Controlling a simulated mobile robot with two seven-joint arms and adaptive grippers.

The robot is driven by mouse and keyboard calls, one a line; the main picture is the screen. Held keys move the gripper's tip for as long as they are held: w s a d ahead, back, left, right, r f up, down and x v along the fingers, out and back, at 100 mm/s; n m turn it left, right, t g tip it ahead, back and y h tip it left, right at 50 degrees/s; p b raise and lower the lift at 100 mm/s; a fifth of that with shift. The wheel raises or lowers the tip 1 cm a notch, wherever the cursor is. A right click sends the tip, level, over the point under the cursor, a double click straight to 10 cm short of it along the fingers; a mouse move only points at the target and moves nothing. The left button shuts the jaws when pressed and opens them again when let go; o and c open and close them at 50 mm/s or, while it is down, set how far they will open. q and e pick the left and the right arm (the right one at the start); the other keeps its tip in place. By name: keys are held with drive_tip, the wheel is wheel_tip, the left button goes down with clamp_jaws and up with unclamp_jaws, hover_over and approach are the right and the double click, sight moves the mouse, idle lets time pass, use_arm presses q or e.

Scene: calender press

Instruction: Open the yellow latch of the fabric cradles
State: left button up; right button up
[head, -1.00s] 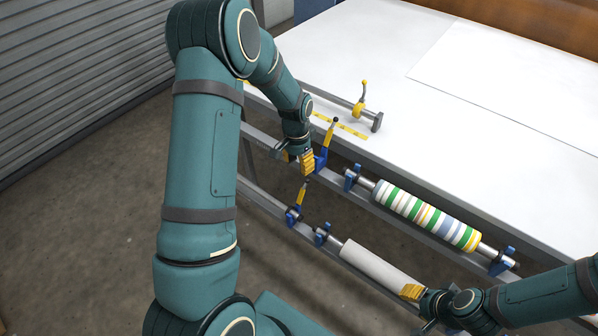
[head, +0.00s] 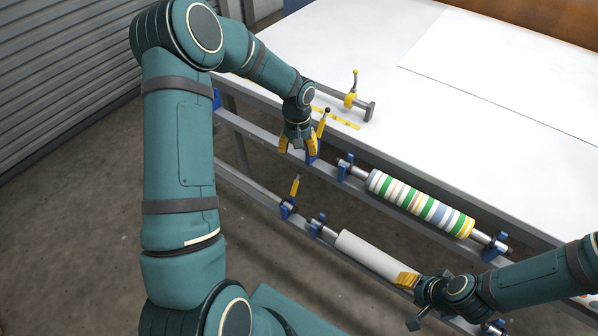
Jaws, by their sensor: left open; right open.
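The upper yellow latch (head: 322,124) has a black knob and stands tilted up from the blue cradle at the left end of the upper rail. The lower yellow latch (head: 296,187) also points up, from a blue cradle on the lower rail. My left gripper (head: 298,147) is open, its yellow fingers pointing down just left of the upper latch. The right finger overlaps the latch's lower part in view; I cannot tell whether they touch. My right gripper (head: 406,281) is at the right end of the white roll (head: 370,254) and partly hides it; its finger gap is hard to see.
A striped fabric roll (head: 418,204) lies on the upper rail below the edge of the white table (head: 400,120). A clamp with a yellow lever (head: 351,99) stands on the table. Open floor (head: 75,235) lies to the left.

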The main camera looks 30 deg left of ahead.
sight(297, 183)
use_arm(q)
drive_tip(key=f+n, duration=0.1)
drive_tip(key=f, duration=0.3)
drive_tip(key=w+f+n, duration=0.1)
drive_tip(key=f, duration=0.3)
drive_tip(key=f+n, duration=0.1)
drive_tip(key=f, duration=0.4)
drive_tip(key=shift+w+a+n, duration=0.15)
drive_tip(key=shift+n, duration=0.15)
drive_tip(key=shift+c, duration=0.3)
drive_tip(key=shift+r, duration=0.1)
clamp_jaws()
